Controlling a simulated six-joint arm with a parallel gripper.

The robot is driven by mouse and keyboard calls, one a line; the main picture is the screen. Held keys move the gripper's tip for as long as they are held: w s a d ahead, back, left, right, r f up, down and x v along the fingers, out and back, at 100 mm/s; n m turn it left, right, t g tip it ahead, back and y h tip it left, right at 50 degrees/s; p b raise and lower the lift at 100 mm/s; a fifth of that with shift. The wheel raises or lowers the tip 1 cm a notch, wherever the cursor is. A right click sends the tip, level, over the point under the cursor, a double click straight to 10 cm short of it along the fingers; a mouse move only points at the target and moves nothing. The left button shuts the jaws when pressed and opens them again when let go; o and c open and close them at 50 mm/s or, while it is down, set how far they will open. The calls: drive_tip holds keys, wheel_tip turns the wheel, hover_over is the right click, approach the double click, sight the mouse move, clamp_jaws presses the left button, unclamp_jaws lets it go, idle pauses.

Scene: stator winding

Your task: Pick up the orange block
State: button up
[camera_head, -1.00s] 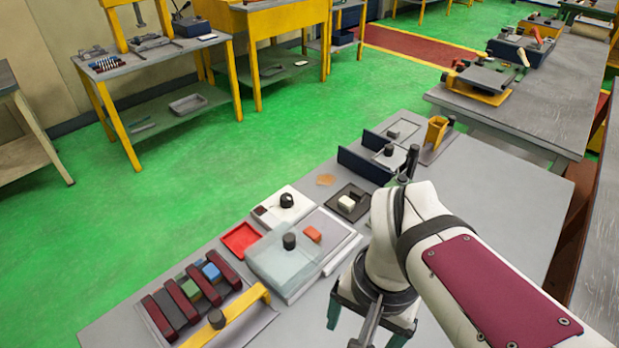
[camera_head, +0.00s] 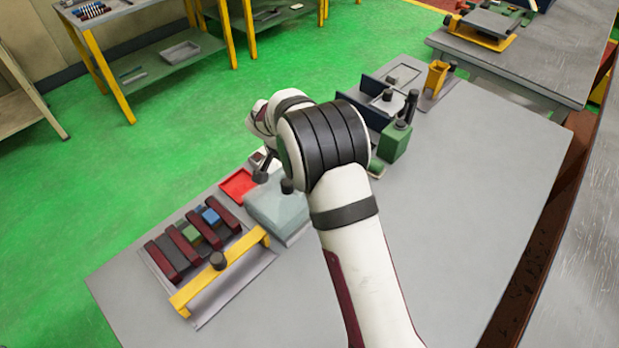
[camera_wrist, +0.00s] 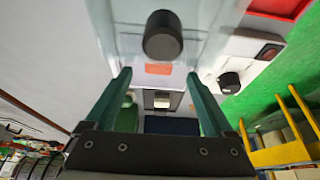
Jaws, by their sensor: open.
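The orange block (camera_wrist: 158,69) shows in the wrist view as a small flat rectangle just beyond a black knob. It lies at or under the edge of a clear cover (camera_wrist: 130,38); I cannot tell which. My gripper (camera_wrist: 158,77) is open, and its two green fingers stand apart on either side of the block in the picture. The fingers look empty, and how high they are above the block is unclear. In the head view my arm hides both the block and the gripper. The clear-covered box (camera_head: 276,212) shows there left of the arm.
A rack of dark red and grey bars with blue and green blocks (camera_head: 192,234) sits at the left behind a yellow bar (camera_head: 222,270). A red tray (camera_head: 237,186) lies beside the box. A green block-shaped fixture (camera_head: 396,142) stands right of my arm. The table's right side is clear.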

drive_tip(key=x, duration=0.4)
drive_tip(key=shift+d+f, duration=0.15)
drive_tip(key=shift+f, duration=0.05)
clamp_jaws()
drive_tip(key=shift+r, duration=0.1)
